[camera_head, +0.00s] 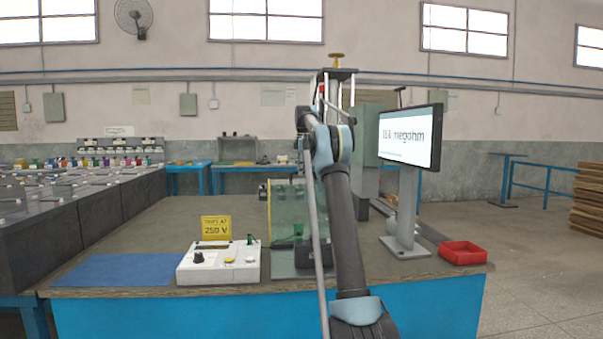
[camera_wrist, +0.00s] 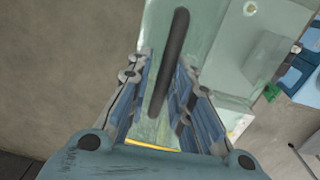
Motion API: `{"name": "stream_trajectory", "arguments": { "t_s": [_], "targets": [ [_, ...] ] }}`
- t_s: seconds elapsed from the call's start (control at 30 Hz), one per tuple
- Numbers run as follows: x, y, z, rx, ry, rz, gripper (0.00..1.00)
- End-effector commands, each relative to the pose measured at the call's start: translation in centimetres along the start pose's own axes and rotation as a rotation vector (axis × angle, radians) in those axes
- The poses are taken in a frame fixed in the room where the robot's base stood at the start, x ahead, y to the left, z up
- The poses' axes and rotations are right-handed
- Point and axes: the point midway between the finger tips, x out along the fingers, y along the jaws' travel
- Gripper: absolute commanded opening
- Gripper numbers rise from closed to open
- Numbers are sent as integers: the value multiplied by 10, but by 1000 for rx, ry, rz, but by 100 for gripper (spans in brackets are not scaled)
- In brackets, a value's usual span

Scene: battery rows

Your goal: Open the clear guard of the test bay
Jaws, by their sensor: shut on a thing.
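The clear guard (camera_head: 284,208) is a greenish see-through panel standing upright on the bench at the test bay, partly hidden behind my arm. In the wrist view the pale green guard (camera_wrist: 218,45) fills the middle, with a dark bar handle (camera_wrist: 177,45) across it. My gripper (camera_wrist: 168,72) has its two fingers on either side of this handle and is shut on it. In the head view my gripper cannot be made out behind my arm. The grey base of the test bay (camera_head: 287,272) sits on the bench, with a dark block (camera_head: 311,258) beside my arm.
A white instrument box (camera_head: 218,264) with a yellow 250 V sign (camera_head: 216,228) stands left of the bay. A monitor (camera_head: 408,137) on a stand is close on the right, with a red tray (camera_head: 463,252) beyond. A blue mat (camera_head: 118,269) lies front left. Battery rows (camera_head: 60,215) fill the left.

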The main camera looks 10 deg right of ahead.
Motion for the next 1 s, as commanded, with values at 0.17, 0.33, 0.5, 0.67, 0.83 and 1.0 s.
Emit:
{"name": "stream_trajectory", "arguments": {
  "t_s": [0.17,0.33,0.5,0.67,0.83,1.0],
  "targets": [
    [6,9,-1,-2,2,13,23],
    [5,8,0,-1,2,14,33],
    [1,4,0,-1,1,15,33],
    [0,3,0,-1,1,15,33],
    [-1,2,0,0,1,14,33],
    [-2,2,0,0,1,14,33]
  ]
}}
